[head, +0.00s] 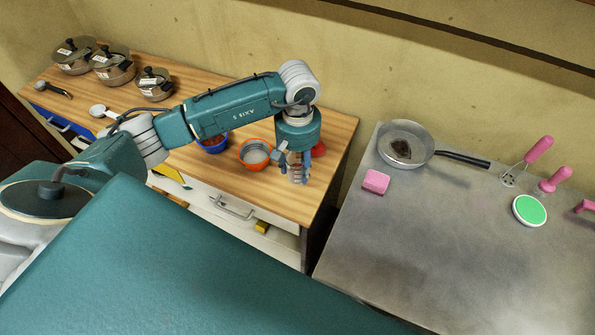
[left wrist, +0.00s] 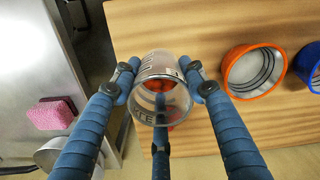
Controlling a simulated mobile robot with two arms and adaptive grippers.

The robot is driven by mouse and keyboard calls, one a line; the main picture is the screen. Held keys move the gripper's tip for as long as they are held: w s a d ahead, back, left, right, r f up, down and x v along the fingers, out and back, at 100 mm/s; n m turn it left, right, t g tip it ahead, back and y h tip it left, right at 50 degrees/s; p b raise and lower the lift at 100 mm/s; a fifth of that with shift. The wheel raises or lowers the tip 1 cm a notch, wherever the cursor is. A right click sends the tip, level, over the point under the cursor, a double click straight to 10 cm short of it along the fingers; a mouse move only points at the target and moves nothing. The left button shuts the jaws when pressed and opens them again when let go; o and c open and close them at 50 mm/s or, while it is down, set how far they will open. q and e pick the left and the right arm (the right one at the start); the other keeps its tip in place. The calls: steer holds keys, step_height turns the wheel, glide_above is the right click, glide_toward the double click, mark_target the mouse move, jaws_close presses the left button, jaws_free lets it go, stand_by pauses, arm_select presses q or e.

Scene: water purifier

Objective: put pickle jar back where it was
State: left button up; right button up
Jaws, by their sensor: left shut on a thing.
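The pickle jar (left wrist: 158,88) is a clear jar with dark lettering. In the left wrist view it sits between the blue fingers of my left gripper (left wrist: 161,84), which are shut on it. In the head view my left gripper (head: 298,170) points down over the right end of the wooden counter (head: 310,120), with part of the jar showing between its fingers. I cannot tell whether the jar touches the counter. A red thing (head: 319,149) shows right behind the gripper, and red also shows through the jar. My right gripper is not in view.
An orange bowl (head: 255,154) and a blue bowl (head: 215,144) stand left of the gripper. Several lidded pots (head: 113,66) stand at the far left. A gap separates the counter from the metal table (head: 450,240), which holds a pan (head: 403,143) and a pink sponge (head: 376,181).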

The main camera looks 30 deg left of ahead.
mark_target(297, 176)
arm_select(q)
steer(key=shift+f, duration=0.6)
step_height(297, 176, down, 2)
steer(key=shift+f+p, duration=0.2)
steer(key=shift+p, duration=0.35)
steer(key=shift+f, duration=0.4)
steer(key=shift+f, duration=0.2)
steer(key=o, duration=1.3)
